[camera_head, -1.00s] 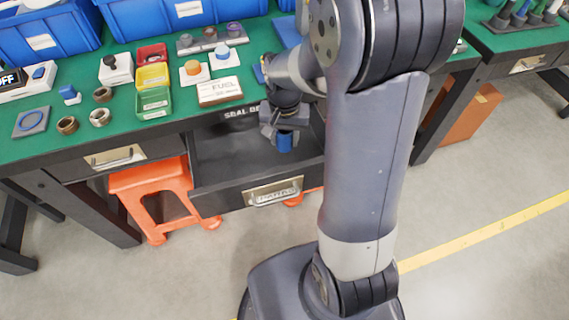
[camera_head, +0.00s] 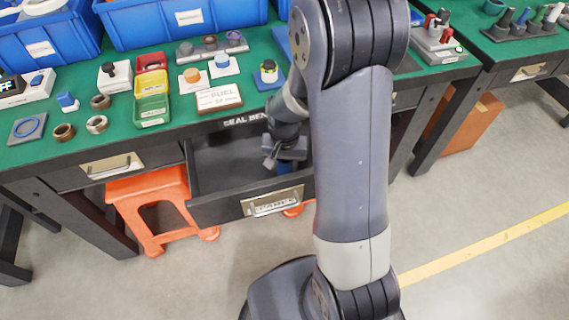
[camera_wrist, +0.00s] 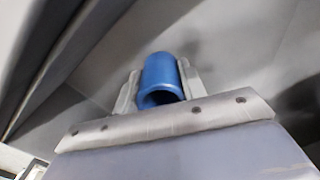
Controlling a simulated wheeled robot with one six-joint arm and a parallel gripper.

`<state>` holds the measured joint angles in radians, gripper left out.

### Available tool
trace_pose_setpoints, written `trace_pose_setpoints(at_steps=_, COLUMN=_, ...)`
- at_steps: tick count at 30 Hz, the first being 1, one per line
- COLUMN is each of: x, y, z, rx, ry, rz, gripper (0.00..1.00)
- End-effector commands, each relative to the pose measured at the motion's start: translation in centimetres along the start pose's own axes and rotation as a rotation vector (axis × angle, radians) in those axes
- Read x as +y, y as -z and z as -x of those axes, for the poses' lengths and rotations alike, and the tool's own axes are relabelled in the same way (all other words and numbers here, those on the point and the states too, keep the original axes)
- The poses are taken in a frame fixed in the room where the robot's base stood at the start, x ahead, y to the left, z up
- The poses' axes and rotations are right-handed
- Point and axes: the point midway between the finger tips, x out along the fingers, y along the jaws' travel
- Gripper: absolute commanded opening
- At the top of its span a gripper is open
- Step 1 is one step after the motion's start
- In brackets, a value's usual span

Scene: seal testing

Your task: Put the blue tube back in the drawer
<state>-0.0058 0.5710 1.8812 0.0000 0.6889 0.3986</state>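The blue tube (camera_head: 284,168) is in my gripper (camera_head: 284,159), over the inside of the open drawer (camera_head: 222,165). Only a small part of the tube shows in the head view, below the gripper and next to my arm. In the wrist view the tube (camera_wrist: 160,72) stands between my two fingers (camera_wrist: 158,88), which close on its sides, with its open end toward the camera. The grey surface behind it is the drawer's inside. I cannot tell whether the tube touches the drawer floor. My arm hides the drawer's right side.
The green bench top (camera_head: 130,50) above the drawer holds blue bins (camera_head: 180,18), small coloured trays (camera_head: 152,88), a FUEL sign (camera_head: 219,96) and several rings. An orange stool (camera_head: 150,205) stands beneath. The drawer front (camera_head: 225,208) sticks out toward me.

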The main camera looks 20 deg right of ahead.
Motion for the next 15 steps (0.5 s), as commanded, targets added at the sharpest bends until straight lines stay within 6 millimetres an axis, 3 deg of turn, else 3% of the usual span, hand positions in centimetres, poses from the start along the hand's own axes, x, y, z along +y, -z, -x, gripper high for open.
trace_pose_setpoints(at_steps=8, x=0.01, y=-0.02, z=0.00, rx=-0.001, ry=0.000, rz=0.000, gripper=0.60)
trace_pose_setpoints(at_steps=15, x=0.00, y=-0.01, z=0.12, rx=0.000, ry=0.000, rz=0.000, gripper=0.60)
